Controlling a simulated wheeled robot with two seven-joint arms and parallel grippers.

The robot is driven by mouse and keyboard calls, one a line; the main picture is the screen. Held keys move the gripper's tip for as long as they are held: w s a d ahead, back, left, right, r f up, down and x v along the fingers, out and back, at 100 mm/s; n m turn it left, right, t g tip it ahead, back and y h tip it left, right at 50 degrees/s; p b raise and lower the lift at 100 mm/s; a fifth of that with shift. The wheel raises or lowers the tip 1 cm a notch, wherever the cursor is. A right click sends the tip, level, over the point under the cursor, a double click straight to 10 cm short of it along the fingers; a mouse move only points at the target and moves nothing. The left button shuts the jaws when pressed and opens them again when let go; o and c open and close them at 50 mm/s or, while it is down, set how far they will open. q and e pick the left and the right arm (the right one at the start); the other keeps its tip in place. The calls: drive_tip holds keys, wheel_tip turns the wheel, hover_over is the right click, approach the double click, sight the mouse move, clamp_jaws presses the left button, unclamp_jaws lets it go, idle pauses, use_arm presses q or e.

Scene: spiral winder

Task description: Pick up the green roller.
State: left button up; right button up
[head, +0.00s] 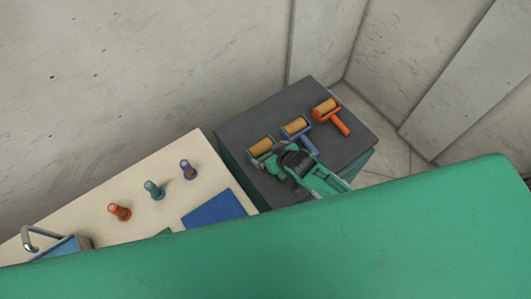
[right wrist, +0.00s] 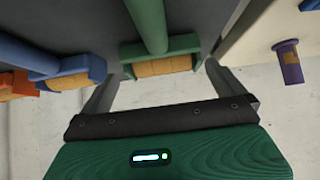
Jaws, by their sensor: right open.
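The green roller (head: 262,147) lies on the dark top of a block, leftmost of three rollers, with a tan cylinder in a green frame. My right gripper (head: 279,153) is directly at it in the head view and covers most of its handle. In the right wrist view the green roller (right wrist: 150,28) shows its handle and tan cylinder (right wrist: 160,67) ahead of and between my two spread fingers. The right gripper is open; contact with the roller cannot be made out. My left gripper is not in view.
A blue roller (head: 297,128) lies close right of the green one, and an orange roller (head: 328,109) farther right. A cream table (head: 90,218) at left holds orange (head: 119,212), teal (head: 153,190) and purple (head: 187,169) pegs and a blue square (head: 213,208). Walls stand behind.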

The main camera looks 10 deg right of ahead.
sight(264, 151)
drive_tip(key=shift+p+x, duration=0.6)
drive_tip(key=shift+x, duration=1.4)
drive_tip(key=shift+a, duration=0.1)
drive_tip(key=c, duration=0.7)
drive_tip(key=shift+r, duration=0.1)
